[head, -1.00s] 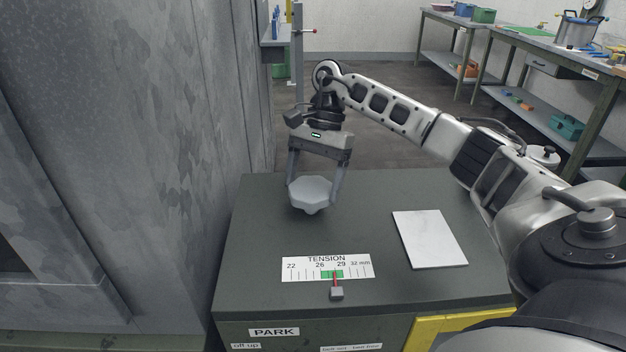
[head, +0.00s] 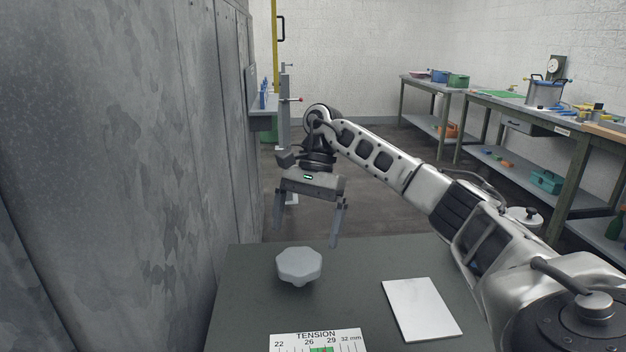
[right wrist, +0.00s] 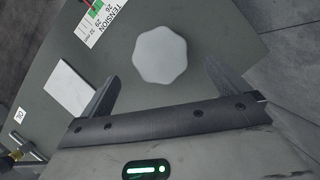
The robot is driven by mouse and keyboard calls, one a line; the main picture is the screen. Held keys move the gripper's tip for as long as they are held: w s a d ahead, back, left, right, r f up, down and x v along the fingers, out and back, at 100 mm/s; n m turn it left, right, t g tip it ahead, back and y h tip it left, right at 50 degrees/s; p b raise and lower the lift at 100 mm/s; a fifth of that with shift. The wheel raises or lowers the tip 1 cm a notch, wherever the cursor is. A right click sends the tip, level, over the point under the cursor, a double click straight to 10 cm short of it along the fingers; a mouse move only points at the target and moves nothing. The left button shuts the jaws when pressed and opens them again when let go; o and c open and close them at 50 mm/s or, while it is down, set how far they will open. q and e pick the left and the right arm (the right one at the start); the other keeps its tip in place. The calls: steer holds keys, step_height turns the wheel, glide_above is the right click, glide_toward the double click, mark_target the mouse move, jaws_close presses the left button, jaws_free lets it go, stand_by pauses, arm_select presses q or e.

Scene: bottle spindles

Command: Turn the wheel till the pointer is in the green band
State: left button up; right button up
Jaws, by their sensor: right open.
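The wheel (head: 299,265), a pale grey knob with a lobed edge, stands on the dark green cabinet top (head: 246,300). It also shows whole in the right wrist view (right wrist: 160,54). My right gripper (head: 306,236) is open and empty, raised above and beyond the wheel, its fingers apart from it. The white TENSION scale (head: 288,345) is cut off by the bottom edge of the head view, with part of its green band (head: 320,350) showing. In the right wrist view, a bit of the red pointer (right wrist: 95,4) shows at the green band, also cut off. My left gripper is out of view.
A blank white plate (head: 422,309) lies on the cabinet top, right of the wheel. A tall grey metal wall (head: 130,180) rises close on the left. Workbenches (head: 510,110) with tools and boxes stand at the far right. Floor behind the cabinet is clear.

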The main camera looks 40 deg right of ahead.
arm_select(q)
steer(key=p, duration=0.2)
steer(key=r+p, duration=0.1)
steer(key=p, duration=0.1)
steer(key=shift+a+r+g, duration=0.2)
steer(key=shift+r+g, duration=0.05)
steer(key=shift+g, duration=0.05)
arm_select(e)
steer(key=v, duration=1)
steer(key=shift+r, duration=0.2)
steer(key=shift+w+d, duration=0.1)
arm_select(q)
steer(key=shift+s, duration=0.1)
